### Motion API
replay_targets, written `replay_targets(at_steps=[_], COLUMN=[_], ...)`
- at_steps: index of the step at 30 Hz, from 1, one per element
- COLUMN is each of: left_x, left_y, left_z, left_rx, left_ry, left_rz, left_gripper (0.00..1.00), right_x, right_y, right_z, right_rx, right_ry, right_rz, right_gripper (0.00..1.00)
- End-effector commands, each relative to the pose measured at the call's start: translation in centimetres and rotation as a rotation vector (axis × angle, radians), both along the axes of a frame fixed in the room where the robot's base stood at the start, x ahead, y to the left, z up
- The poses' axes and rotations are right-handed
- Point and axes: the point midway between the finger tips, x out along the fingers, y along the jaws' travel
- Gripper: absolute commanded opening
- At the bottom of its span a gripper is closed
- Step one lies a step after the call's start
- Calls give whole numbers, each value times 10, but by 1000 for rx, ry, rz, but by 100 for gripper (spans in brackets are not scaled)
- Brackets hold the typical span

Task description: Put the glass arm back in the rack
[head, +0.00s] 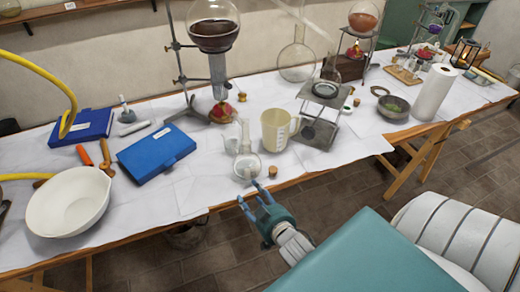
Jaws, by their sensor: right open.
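My right gripper (248,192) is open and empty at the table's front edge, its fingers toward a small clear glass flask (246,165) with a narrow neck. A long, thin clear glass tube (308,20) slants beside the large round flask at the back; it may be the glass arm, but I cannot tell for sure. A low wooden rack (403,75) with small glassware stands at the far right of the table; its slots are too small to make out. My left gripper is not in view.
A beige jug (275,130), a cork (272,171) and a metal burner stand (319,130) are near the flask. Blue books (155,152), a white bowl (67,203) and a yellow hose (45,75) are left.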

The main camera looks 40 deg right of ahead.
Motion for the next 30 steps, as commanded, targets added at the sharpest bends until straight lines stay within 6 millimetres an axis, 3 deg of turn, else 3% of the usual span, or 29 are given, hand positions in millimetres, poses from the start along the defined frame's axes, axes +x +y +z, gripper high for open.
replay_targets(at_steps=[1,3,6,10,17,30], left_x=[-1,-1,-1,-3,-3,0], left_y=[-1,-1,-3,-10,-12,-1], left_z=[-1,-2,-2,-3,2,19], left_rx=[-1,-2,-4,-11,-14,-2], left_ry=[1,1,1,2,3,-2], left_rz=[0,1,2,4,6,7], left_gripper=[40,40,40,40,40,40], right_x=[7,13,14,13,26,99], right_y=[-10,-20,-30,-37,-42,-59], right_z=[38,83,134,174,190,189], right_rx=[-11,-24,-40,-53,-57,-57], right_ry=[-72,-155,-246,-317,-345,-342], right_rz=[-16,-33,-51,-62,-66,-65], right_gripper=[50,50,50,50,50,50])
